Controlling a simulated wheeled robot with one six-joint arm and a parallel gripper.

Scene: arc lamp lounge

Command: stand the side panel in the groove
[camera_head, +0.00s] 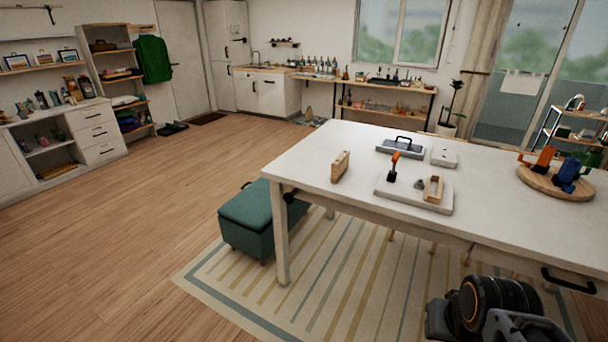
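A light wooden panel (340,166) stands on edge near the left end of the white table; it looks like the side panel. To its right lies a pale, flat board (408,200) bearing a small wooden frame-like piece (427,191), a dark grey lump and an upright orange-and-black tool. I cannot make out a groove at this size, nor tell which piece holds it. The panel is apart from the board. Part of my arm shows at the bottom right, in front of the table, but my gripper's fingers are not in view.
A grey tray with a black handle (401,149) and a white box (444,157) sit behind the board. A round wooden tray (554,184) with orange and blue items is at the right. A green ottoman (246,222) stands by the table's left leg. The floor at left is clear.

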